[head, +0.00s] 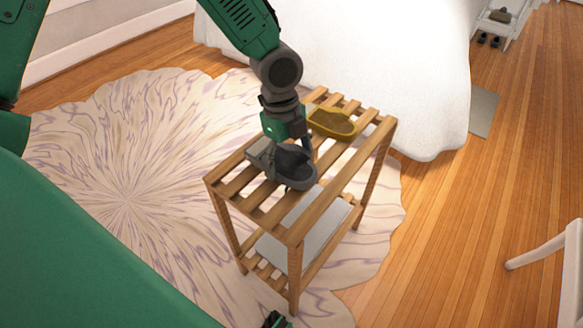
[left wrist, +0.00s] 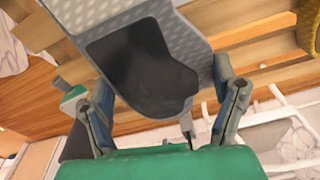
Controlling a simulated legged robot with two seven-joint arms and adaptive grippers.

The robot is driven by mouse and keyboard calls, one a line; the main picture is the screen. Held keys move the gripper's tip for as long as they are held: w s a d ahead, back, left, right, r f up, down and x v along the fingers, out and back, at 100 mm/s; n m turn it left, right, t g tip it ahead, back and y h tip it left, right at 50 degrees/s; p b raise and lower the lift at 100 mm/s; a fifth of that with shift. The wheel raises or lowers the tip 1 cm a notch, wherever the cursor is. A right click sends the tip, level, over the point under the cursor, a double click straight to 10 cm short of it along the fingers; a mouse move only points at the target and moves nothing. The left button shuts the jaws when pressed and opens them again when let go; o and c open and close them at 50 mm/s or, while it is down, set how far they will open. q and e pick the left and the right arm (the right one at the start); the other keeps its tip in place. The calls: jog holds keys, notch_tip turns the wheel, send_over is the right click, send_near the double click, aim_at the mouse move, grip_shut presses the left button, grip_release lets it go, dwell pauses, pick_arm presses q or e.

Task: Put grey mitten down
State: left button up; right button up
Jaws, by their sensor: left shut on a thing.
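The grey mitten (head: 294,168) has a dark patch and is at the top of a slatted wooden rack (head: 250,203). My left gripper (head: 286,150) comes down from above and is shut on the mitten. In the left wrist view the mitten (left wrist: 150,65) shows between the fingers, with its dark side facing the camera and wooden slats behind. I cannot tell whether the mitten rests on the slats or hangs just above them.
A mustard-yellow item (head: 331,122) like a mitten or slipper lies on the rack's far end. Something pale (head: 303,225) is on the lower shelf. A white-covered bed (head: 400,70) stands behind. A round patterned rug (head: 120,170) lies under the rack, and a white chair (head: 550,255) stands right.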

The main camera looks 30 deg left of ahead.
aim_at(286, 156)
pick_arm(q)
notch_tip(286, 156, down, 2)
jog(key=shift+f+b, duration=0.2)
jog(key=shift+b, duration=0.15)
jog(key=shift+d+r, duration=0.15)
jog(key=shift+d, duration=0.5)
jog(key=o, duration=1.3)
jog(key=shift+a, duration=0.55)
jog(key=shift+r, duration=0.25)
jog(key=r+p, duration=0.1)
jog(key=r, duration=0.2)
jog(key=r+p, duration=0.2)
jog(key=r, duration=0.2)
jog(key=a+r+p, duration=0.1)
jog(key=r, duration=0.2)
jog(key=shift+w+r+p, duration=0.15)
jog(key=shift+r+p, duration=0.2)
jog(key=shift+r, duration=0.05)
jog(key=shift+a+r, duration=0.25)
jog(key=shift+r, duration=0.05)
pick_arm(e)
notch_tip(286, 156, up, 4)
jog(key=shift+f, duration=0.2)
